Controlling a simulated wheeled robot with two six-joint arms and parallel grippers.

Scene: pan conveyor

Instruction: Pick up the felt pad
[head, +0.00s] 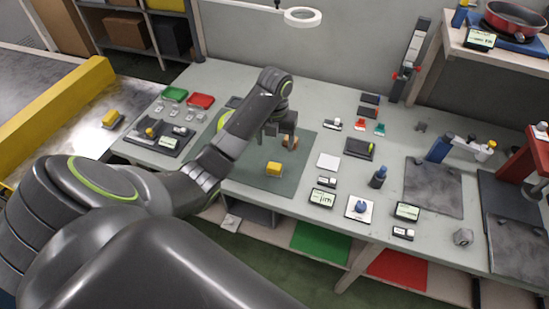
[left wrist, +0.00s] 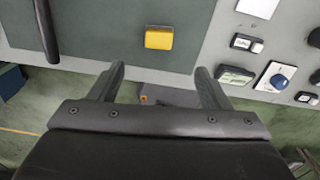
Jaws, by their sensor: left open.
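A white flat square (head: 329,161) lies on the grey-green worktop, just right of the dark green mat (head: 250,178); it may be the felt pad, but I cannot tell for sure. Its lower part also shows at the top right of the left wrist view (left wrist: 257,8). A yellow block (head: 274,169) sits on the mat, and it shows near the top middle of the left wrist view (left wrist: 159,39). My left gripper (head: 280,138) is above the mat. In the left wrist view its fingers (left wrist: 160,70) are apart with nothing between them.
Small label displays (head: 321,198), a blue-knobbed white plate (head: 359,208) and a dark bottle (head: 378,177) stand right of the mat. Green and red trays (head: 201,101) lie at the back left. A red pan (head: 517,18) sits on the shelf at the back right.

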